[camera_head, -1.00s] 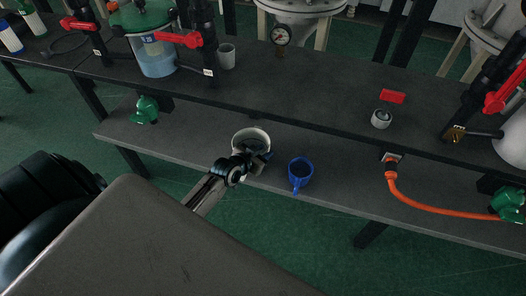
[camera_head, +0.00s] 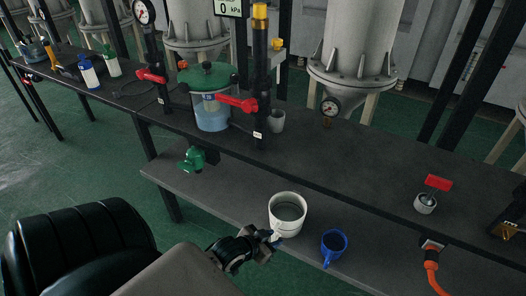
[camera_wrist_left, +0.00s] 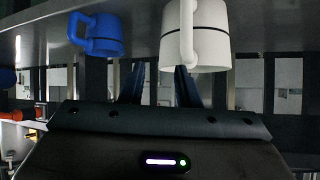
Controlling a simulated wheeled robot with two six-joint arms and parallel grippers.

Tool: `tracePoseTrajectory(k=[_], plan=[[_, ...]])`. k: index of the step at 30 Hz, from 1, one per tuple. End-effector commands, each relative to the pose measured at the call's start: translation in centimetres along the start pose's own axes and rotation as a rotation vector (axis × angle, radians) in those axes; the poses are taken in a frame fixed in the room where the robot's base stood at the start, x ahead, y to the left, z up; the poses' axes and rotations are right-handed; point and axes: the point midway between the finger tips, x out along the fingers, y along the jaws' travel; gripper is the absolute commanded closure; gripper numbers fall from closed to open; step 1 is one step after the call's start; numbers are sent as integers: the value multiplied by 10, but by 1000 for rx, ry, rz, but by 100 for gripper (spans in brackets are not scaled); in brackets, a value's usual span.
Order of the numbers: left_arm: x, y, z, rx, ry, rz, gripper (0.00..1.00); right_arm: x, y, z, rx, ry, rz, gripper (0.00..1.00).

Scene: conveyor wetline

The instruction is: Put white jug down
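The white jug (camera_head: 288,214) stands upright on the lower grey shelf (camera_head: 225,200). It also shows in the left wrist view (camera_wrist_left: 208,40), where the picture is upside down, with its handle facing my gripper. My left gripper (camera_head: 272,237) is at the handle side of the jug, close to the handle. In the left wrist view its two dark fingers (camera_wrist_left: 158,85) are spread apart with nothing between them; one finger lies just below the handle in the picture. I cannot tell whether it touches the jug. My right gripper is in neither view.
A blue mug (camera_head: 334,243) stands right of the jug on the same shelf; it also shows in the left wrist view (camera_wrist_left: 104,36). The upper bench (camera_head: 330,160) runs behind and above. A green valve (camera_head: 193,159) hangs at left, an orange hose (camera_head: 432,275) at right.

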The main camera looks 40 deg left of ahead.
Motion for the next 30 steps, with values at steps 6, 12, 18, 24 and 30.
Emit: tracePoseTrajectory(k=[6, 12, 18, 24, 30], plan=[[-20, 40, 121, -36, -465, -40, 71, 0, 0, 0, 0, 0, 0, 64], [-50, 64, 178, -51, -728, -55, 71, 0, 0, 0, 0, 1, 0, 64], [-55, 66, 185, -51, -766, -58, 71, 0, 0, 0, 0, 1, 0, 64], [-55, 66, 185, -51, -764, -58, 71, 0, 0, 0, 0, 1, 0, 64], [-54, 66, 184, -51, -763, -58, 71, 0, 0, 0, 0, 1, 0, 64]])
